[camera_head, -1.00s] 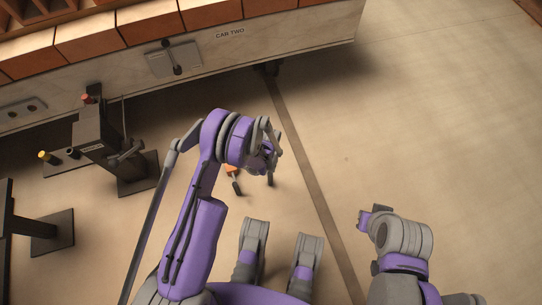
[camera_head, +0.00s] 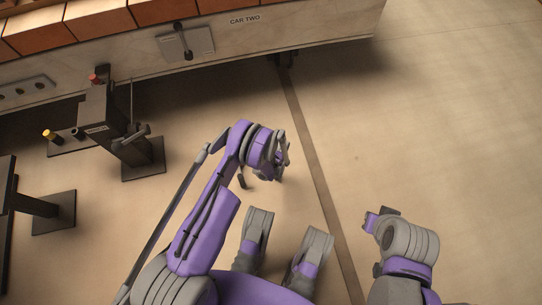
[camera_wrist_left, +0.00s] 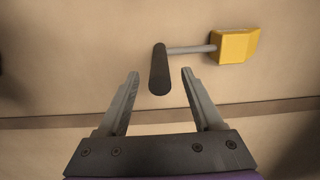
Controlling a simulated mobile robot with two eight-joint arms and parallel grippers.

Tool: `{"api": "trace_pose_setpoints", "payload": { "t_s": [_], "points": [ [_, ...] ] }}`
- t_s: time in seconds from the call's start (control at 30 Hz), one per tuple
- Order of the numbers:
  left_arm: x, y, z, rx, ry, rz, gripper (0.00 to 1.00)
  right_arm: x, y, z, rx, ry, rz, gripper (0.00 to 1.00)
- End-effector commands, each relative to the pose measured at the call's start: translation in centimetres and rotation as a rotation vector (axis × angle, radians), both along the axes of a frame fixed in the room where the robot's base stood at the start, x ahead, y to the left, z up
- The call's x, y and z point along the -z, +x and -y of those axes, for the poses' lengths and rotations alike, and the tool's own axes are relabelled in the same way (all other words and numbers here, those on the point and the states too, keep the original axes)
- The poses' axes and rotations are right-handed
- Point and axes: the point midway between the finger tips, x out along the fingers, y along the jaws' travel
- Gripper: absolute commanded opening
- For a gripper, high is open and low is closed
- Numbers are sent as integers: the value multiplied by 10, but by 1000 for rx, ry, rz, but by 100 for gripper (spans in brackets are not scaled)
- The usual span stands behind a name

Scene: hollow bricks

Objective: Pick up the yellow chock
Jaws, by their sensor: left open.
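The yellow chock (camera_wrist_left: 235,45) lies on the floor at the upper right of the left wrist view. A grey rod (camera_wrist_left: 190,49) runs left from it to a dark handle (camera_wrist_left: 159,70). My left gripper (camera_wrist_left: 160,76) is open, and the handle appears between its fingertips with space on both sides; I cannot tell its depth. In the head view my left gripper (camera_head: 283,157) hangs over the floor and the yellow block is hidden there. A small dark piece (camera_head: 241,181) shows beside my arm. My right gripper (camera_head: 377,216) is at the lower right, its jaws unclear.
A car loaded with bricks (camera_head: 100,16) crosses the top, its side (camera_head: 290,32) above the floor. A dark stand (camera_head: 105,125) with a red knob (camera_head: 94,78) and a yellow-topped post (camera_head: 50,135) stand at left. A dark floor strip (camera_head: 312,165) runs lengthwise. Floor at right is clear.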

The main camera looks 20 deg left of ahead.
Motion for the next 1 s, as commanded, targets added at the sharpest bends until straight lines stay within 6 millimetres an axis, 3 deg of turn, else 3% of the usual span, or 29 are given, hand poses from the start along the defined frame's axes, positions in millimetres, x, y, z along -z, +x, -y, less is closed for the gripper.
{"api": "trace_pose_setpoints", "payload": {
  "t_s": [0.3,0.7,1.0],
  "points": [
    [7,0,0,0,0,0,68,1,0,0,0,0,0,0],
    [7,0,0,0,0,0,0,1,0,0,0,0,0,0],
    [7,0,0,0,0,0,0,1,0,0,0,0,0,0]
  ]
}}
